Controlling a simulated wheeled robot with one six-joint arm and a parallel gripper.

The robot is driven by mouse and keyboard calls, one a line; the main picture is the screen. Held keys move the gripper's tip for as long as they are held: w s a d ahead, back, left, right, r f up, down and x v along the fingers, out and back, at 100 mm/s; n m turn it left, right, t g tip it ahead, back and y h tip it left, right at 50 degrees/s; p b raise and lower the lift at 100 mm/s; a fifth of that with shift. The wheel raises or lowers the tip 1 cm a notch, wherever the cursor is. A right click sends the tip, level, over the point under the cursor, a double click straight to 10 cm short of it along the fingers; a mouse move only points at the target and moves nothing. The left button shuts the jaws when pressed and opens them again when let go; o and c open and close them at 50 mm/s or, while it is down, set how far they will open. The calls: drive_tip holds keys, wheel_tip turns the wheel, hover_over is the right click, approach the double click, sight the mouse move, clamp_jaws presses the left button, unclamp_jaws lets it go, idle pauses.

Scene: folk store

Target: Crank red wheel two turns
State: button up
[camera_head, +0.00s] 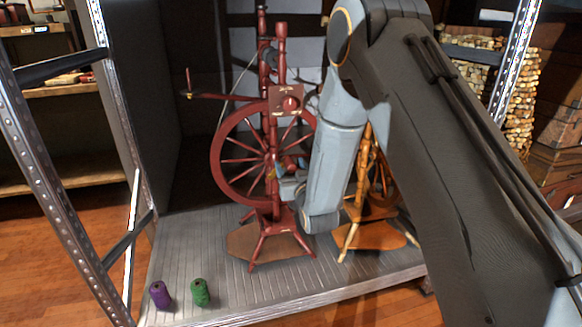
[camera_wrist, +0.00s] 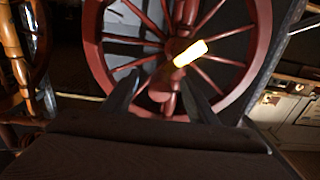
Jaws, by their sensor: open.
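The red wheel (camera_head: 216,160) is upright on a dark red spinning wheel frame standing on a grey platform. Its rim (camera_wrist: 92,40) and spokes also fill the upper wrist view. A pale yellow-white handle-like piece (camera_wrist: 190,53) stands out in front of the spokes near the hub. My gripper (camera_wrist: 163,88) is open, its two dark fingers pointing at the lower part of the wheel. The pale piece is beyond the fingertips in the picture, and no grip on it shows. In the head view my gripper (camera_head: 285,178) is at the wheel's right side, partly hidden by my wrist.
A smaller orange-brown spinning wheel (camera_head: 372,235) stands close on the right, partly behind my arm. A purple spool (camera_head: 160,295) and a green spool (camera_head: 200,292) stand at the platform's front left. Metal posts (camera_head: 62,160) flank the platform (camera_head: 190,240). Its front left is mostly bare.

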drive_tip(key=p+v, duration=0.3)
drive_tip(key=v, duration=0.6)
idle(0.5)
drive_tip(key=shift+w+r, duration=0.1)
drive_tip(key=s+d+r+g+h, duration=0.1)
drive_tip(key=s+d+r+g, duration=0.4)
drive_tip(key=s, duration=0.7)
drive_tip(key=s+d+r+m+g+h+p, duration=0.1)
drive_tip(key=s+d+r+g+h, duration=0.1)
drive_tip(key=s+g, duration=0.8)
drive_tip(key=s+d+r+g+h, duration=0.1)
drive_tip(key=s+d+r+g, duration=0.2)
drive_tip(key=s, duration=1.2)
drive_tip(key=d+r+m+h+p, duration=0.1)
drive_tip(key=d+r+p, duration=0.6)
drive_tip(key=p, duration=0.7)
drive_tip(key=shift+s+d+r+m+t, duration=0.25)
drive_tip(key=shift+r+m+t, duration=0.05)
drive_tip(key=shift+m, duration=0.3)
